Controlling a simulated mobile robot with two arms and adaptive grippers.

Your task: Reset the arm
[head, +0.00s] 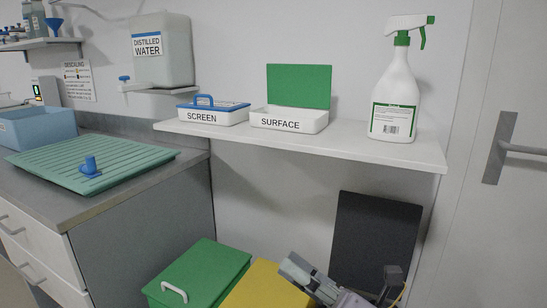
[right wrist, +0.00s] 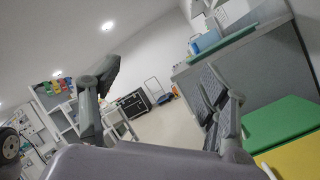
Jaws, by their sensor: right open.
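My right gripper (head: 343,275) is at the bottom of the head view, low in front of the wall and below the white shelf. Its two fingers are spread apart with nothing between them. In the right wrist view the open fingers (right wrist: 158,85) frame the room's floor and far wall. My left gripper is not in view.
The white shelf (head: 340,147) holds a SCREEN box (head: 213,115), an open SURFACE box (head: 290,117) and a spray bottle (head: 395,95). Below are a green-lidded bin (head: 205,270), a yellow lid (head: 268,287) and a dark panel (head: 374,240). A counter (head: 150,185) stands left.

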